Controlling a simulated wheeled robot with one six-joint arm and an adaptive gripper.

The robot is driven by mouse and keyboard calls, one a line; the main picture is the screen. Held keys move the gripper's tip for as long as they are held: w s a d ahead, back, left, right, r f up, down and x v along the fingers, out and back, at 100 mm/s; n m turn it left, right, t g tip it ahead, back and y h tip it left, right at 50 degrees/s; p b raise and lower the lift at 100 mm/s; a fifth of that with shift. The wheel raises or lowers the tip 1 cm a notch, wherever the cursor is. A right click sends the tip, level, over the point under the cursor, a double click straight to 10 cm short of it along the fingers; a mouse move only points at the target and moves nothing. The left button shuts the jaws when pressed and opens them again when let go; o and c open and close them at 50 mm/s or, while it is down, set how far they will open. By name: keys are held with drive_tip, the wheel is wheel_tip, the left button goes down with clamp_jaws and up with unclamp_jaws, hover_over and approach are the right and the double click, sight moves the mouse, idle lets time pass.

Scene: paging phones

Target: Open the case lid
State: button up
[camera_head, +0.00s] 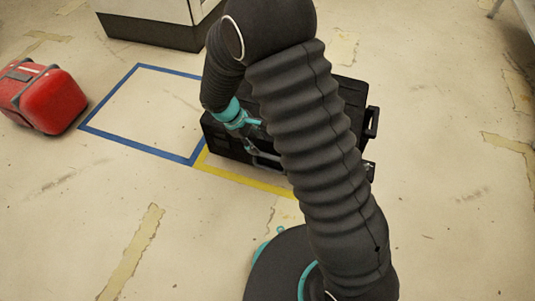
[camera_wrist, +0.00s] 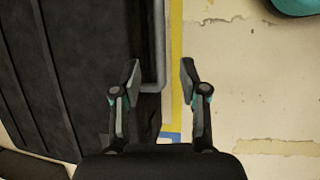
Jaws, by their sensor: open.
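A black case (camera_head: 352,95) stands on the floor behind my arm, which hides its middle. It looks closed. In the wrist view the ribbed dark case (camera_wrist: 75,70) fills the left side, with a grey bar handle (camera_wrist: 161,45) along its edge. My gripper (camera_wrist: 158,72) is open, with one finger on each side of the handle's end; I cannot tell whether either finger touches it. In the head view my gripper (camera_head: 256,146) is at the case's near side, partly hidden by my arm.
A red case (camera_head: 45,98) lies at the left. A blue tape square (camera_head: 135,146) is empty on the floor, beside a yellow tape line (camera_head: 240,182). A white cabinet with a dark base (camera_head: 150,30) stands at the back. The floor at the right is clear.

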sight(269, 156)
drive_tip(key=b+x, duration=0.1)
drive_tip(key=x, duration=0.7)
drive_tip(key=shift+d+f, duration=0.15)
drive_tip(key=shift+f, duration=0.15)
clamp_jaws()
